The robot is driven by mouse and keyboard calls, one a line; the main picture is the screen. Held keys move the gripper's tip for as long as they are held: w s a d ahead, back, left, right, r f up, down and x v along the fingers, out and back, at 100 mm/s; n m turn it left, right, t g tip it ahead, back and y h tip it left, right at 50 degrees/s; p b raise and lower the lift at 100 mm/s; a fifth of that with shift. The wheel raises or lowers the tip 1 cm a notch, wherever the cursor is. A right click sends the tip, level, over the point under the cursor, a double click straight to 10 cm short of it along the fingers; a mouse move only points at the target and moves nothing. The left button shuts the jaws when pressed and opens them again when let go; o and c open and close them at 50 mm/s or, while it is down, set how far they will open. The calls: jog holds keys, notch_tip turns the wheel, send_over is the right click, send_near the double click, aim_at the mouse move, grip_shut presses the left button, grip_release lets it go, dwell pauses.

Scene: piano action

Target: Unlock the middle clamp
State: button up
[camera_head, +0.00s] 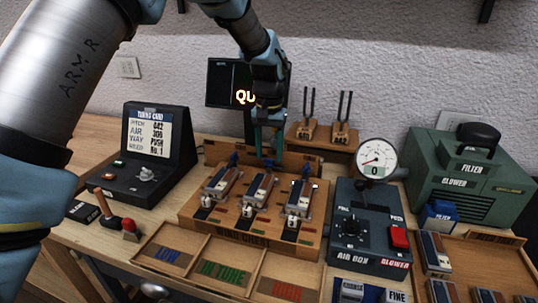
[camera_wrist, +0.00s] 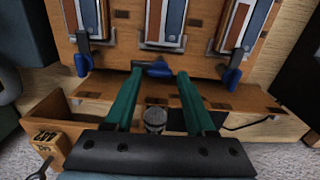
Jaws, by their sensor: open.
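The wooden chest (camera_head: 254,240) carries three reed units in a row, each with a blue clamp at its far end. The middle clamp (camera_wrist: 154,69) lies crosswise in the wrist view, between my fingertips. The left clamp (camera_wrist: 83,62) and right clamp (camera_wrist: 230,75) point lengthwise there; they also show small in the head view. My gripper (camera_wrist: 160,74) is open, with its two green fingers on either side of the middle clamp; I cannot tell whether they touch it. In the head view my gripper (camera_head: 268,150) hangs over the chest's far edge, partly hiding the middle clamp.
A dark monitor (camera_head: 225,82) stands behind my gripper. Two wooden blocks with upright prongs (camera_head: 306,130) stand at the back right. The air box (camera_head: 372,225) with its gauge is right of the chest, and the tuning card console (camera_head: 155,150) is left. Open trays lie in front.

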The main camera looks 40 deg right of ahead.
notch_tip(320, 180, up, 10)
jog(key=b, duration=0.2)
dwell(0.5)
jog(key=w+a+f+n, duration=0.15)
jog(key=w+a, duration=0.25)
jog(key=a, duration=0.5)
jog(key=w+a+f+n, duration=0.15)
jog(key=w+a, duration=0.25)
jog(key=a, duration=0.5)
jog(key=w+a+f+n, duration=0.15)
jog(key=w+a, duration=0.25)
jog(key=a, duration=0.4)
jog(key=s+a+f+n, duration=0.1)
jog(key=s+a, duration=0.1)
jog(key=a, duration=0.6)
jog(key=s+a+f+n+t, duration=0.1)
jog(key=s+a+f+n, duration=0.1)
jog(key=a, duration=0.5)
jog(key=s+a+f+n, duration=0.1)
jog(key=s+a, duration=0.3)
jog(key=a, duration=0.4)
jog(key=shift+s+a+f+n+t, duration=0.25)
jog(key=shift+a+n+t, duration=0.1)
jog(key=shift+n, duration=0.4)
